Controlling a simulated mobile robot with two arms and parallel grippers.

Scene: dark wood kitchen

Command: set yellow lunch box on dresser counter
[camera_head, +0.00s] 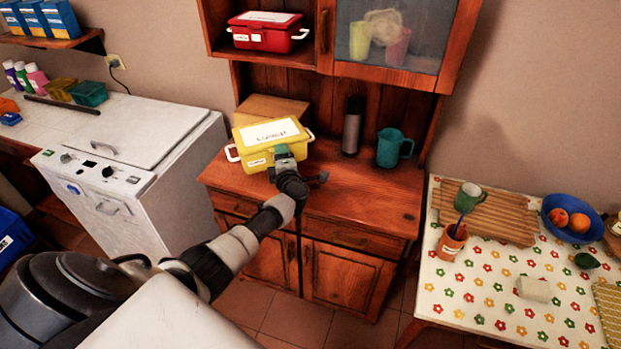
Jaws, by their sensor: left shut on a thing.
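The yellow lunch box (268,136), with a white label on its lid and pale side handles, is at the left part of the wooden dresser counter (370,198). My left gripper (284,157) is at the front face of the box and is shut on it. The gripper hides part of the box's front and lower edge, so I cannot tell whether the box rests fully on the counter. My right gripper does not show.
A brown box (272,108) stands behind the lunch box. A grey bottle (352,126) and a teal mug (393,148) stand to its right. A red box (268,32) is on the shelf above. The counter's front right is clear.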

